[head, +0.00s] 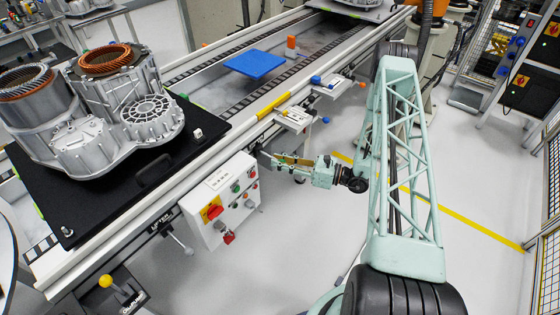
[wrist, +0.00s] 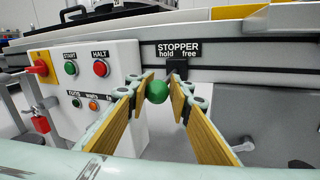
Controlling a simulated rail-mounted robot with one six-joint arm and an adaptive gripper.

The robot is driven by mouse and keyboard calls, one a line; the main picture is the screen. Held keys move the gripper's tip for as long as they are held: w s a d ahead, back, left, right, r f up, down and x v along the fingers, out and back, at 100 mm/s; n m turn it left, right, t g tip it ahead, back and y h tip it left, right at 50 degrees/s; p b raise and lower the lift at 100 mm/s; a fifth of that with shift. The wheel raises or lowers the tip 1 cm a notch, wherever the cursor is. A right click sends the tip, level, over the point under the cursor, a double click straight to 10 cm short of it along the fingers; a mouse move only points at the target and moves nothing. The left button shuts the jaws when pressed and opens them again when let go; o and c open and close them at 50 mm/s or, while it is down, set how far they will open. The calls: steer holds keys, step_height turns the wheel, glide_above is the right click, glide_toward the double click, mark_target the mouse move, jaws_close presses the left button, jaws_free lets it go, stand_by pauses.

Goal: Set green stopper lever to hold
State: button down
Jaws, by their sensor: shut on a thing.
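The green stopper lever shows in the wrist view as a round green knob (wrist: 157,91) in front of its black mount (wrist: 177,68). The knob appears left of the mount, below the "hold" side of the STOPPER label (wrist: 179,49); "free" is on the right. The lever's shaft is mostly hidden. My gripper (wrist: 161,88) is shut on the knob, with one wood-coloured finger pad on each side. In the head view my gripper (head: 276,158) reaches from the right to the conveyor's front side, and the knob cannot be made out there.
A control box (head: 217,212) with buttons and a red-yellow switch stands close left of my gripper. A yellow-knobbed lever (head: 106,281) is further left. A stator housing (head: 125,100) sits on a black pallet (head: 150,170) on the conveyor. Floor right of my arm is clear.

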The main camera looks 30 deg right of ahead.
steer(key=c, duration=3.5)
jaws_free()
steer(key=shift+a, duration=0.4)
steer(key=o, duration=1.1)
steer(key=shift+a, duration=0.2)
steer(key=shift+d, duration=0.1)
steer(key=shift+d, duration=0.25)
steer(key=shift+s+d, duration=0.5)
steer(key=shift+d, duration=0.05)
steer(key=shift+v, duration=5.05)
steer(key=shift+s+a, duration=0.1)
steer(key=shift+s, duration=0.05)
steer(key=shift+r, duration=0.1)
